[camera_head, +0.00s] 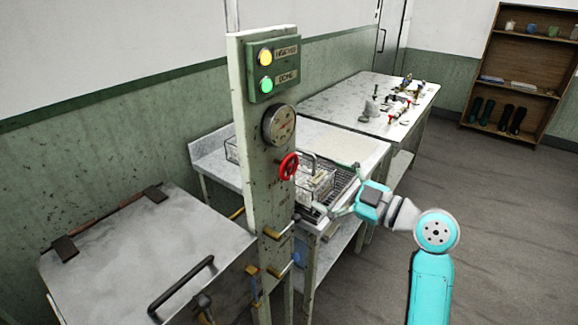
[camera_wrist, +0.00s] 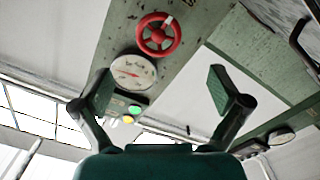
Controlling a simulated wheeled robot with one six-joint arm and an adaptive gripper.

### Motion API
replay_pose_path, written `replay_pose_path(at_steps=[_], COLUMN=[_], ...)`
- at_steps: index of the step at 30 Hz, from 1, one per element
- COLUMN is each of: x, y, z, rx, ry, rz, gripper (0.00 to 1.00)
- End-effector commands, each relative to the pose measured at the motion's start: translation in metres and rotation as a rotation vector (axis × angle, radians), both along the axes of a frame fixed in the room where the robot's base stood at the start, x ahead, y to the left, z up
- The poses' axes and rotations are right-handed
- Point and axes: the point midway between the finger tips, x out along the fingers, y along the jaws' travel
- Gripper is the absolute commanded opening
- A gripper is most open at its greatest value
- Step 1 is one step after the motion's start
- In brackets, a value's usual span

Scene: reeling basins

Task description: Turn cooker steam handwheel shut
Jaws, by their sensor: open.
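The red steam handwheel (camera_head: 288,166) is mounted on the pale, worn control post (camera_head: 252,150), below a round gauge (camera_head: 279,125). In the wrist view the handwheel (camera_wrist: 158,34) shows whole, with a white mark on its rim, beyond the fingers and near the top edge. The gauge (camera_wrist: 134,72) lies beside it there. My gripper (camera_head: 335,197) is to the right of the post, lower than the handwheel and apart from it. In the wrist view its two fingers (camera_wrist: 160,86) are spread wide with nothing between them.
Yellow and green lamps (camera_head: 265,71) are lit atop the post. Brass levers (camera_head: 280,231) stick out lower down. A lidded metal cooker (camera_head: 130,250) stands left. A wire basket (camera_head: 315,185) sits on the bench behind my gripper. Open floor (camera_head: 490,220) lies to the right.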

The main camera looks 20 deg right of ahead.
Motion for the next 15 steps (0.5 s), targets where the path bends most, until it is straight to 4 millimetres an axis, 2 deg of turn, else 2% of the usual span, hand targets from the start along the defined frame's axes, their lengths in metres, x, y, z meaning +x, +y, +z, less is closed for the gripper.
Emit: replay_pose_path(at_steps=[7, 15], x=[0.012, 0.050], y=[0.009, 0.037], z=[0.005, 0.005], rx=[-0.012, -0.011], ry=[-0.009, -0.009], rz=[0.014, 0.014], gripper=[0.99, 0.99])
